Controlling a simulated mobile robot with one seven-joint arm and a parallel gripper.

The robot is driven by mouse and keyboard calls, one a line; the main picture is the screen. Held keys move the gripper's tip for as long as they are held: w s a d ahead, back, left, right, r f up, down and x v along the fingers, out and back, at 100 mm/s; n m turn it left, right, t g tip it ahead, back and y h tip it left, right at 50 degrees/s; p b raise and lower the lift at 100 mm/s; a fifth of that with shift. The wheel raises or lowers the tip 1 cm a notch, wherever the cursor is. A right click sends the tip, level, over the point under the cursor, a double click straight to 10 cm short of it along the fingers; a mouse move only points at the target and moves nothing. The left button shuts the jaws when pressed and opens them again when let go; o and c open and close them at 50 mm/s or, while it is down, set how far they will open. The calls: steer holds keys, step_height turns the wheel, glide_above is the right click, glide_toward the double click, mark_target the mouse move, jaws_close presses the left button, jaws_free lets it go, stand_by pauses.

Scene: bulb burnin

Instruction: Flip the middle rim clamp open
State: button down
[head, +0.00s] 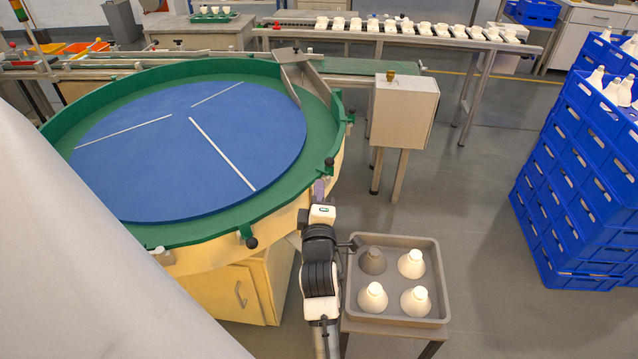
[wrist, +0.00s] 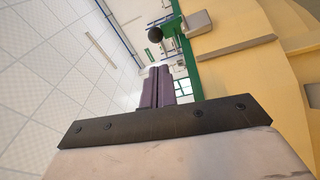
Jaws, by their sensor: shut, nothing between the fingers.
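The green rim of the round blue turntable (head: 180,150) carries clamps with dark ball knobs. One clamp (head: 250,240) is at the front, another (head: 328,163) sits at the right front, and one (head: 350,119) is farther back on the right. The right-front one lies between the other two. My gripper (head: 319,188) is just in front of it, shut and empty. In the wrist view my purple fingers (wrist: 159,72) are together, apart from a black knob (wrist: 155,34) on a green clamp ahead. I cannot tell how far each clamp is turned.
A grey tray (head: 445,290) with white bulbs and one grey one stands right of my arm. A beige box (head: 405,112) on posts stands beyond the rim. Blue crates (head: 575,190) are stacked at far right. A conveyor (head: 400,36) crosses the back. Open floor lies between.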

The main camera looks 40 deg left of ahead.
mark_target(320, 166)
steer(key=f+p+x, duration=0.1)
steer(key=x, duration=0.7)
steer(key=shift+r+p, duration=0.35)
steer(key=shift+r, duration=0.2)
steer(key=shift+w+f+b, duration=0.1)
steer(key=shift+w+b, duration=0.1)
steer(key=shift+b, duration=0.25)
steer(key=shift+s+d+m, duration=0.1)
steer(key=shift+m, duration=0.2)
steer(key=shift+b, duration=0.3)
